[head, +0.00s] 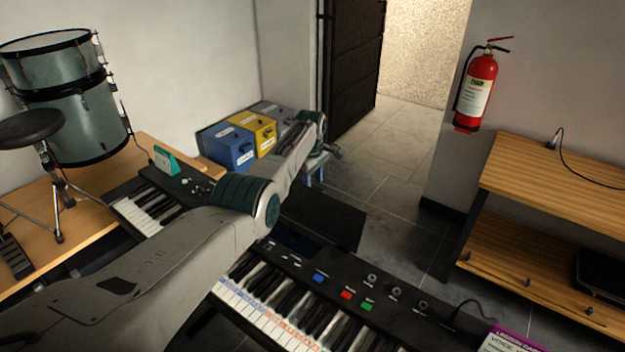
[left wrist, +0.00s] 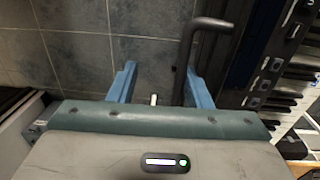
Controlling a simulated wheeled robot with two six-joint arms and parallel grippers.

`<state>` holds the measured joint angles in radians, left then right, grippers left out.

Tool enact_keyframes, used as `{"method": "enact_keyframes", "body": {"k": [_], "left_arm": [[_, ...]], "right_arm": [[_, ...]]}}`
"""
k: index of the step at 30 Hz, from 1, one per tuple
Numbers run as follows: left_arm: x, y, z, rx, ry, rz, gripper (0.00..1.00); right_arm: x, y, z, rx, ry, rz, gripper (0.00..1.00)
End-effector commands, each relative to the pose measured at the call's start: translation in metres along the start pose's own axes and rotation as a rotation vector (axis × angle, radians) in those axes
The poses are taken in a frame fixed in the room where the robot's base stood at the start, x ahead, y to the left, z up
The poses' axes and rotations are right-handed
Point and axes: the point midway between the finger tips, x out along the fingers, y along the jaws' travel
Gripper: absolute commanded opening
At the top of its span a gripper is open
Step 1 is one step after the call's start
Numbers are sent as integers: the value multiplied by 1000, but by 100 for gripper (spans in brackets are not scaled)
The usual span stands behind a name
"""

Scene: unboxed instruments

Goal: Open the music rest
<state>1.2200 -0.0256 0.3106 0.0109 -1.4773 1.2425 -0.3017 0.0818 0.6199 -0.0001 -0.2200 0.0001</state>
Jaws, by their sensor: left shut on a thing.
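The music rest (head: 325,217) is a dark flat panel along the back edge of the black keyboard (head: 330,290). Its exact tilt is hard to tell. In the left wrist view a dark panel (left wrist: 250,50) has a bent black bar (left wrist: 190,50) that looks like its handle. My left gripper (head: 317,170) is beyond the keyboard's back edge, by the rest's far left corner. Its blue fingers (left wrist: 160,88) stand apart in the left wrist view, with the bar passing beside the inner side of the right finger. It is shut on the bar. My right gripper is not in view.
A second keyboard (head: 160,200) and a drum set (head: 70,100) stand left. Blue and yellow boxes (head: 240,140) are close to my left forearm. A wooden shelf (head: 550,190) and fire extinguisher (head: 475,90) are right. Tiled floor (head: 390,170) lies open behind the rest.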

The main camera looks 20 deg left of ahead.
Motion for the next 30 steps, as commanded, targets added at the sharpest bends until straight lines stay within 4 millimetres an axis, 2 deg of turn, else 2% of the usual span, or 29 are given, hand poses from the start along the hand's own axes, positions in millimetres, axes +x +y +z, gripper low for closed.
{"method": "enact_keyframes", "body": {"k": [7, 11, 15, 24, 30], "left_arm": [[-3, 3, 2, 2, 0, 12, 31], [-14, 4, 2, 2, 1, 16, 31], [-35, 4, 1, 2, 3, 21, 31], [-89, -2, 1, 2, 2, 17, 31], [-110, -4, 1, 1, 1, 12, 31]], "right_arm": [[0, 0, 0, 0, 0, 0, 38], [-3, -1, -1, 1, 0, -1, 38], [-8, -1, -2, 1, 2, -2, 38], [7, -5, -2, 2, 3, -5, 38], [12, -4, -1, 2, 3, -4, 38]]}}
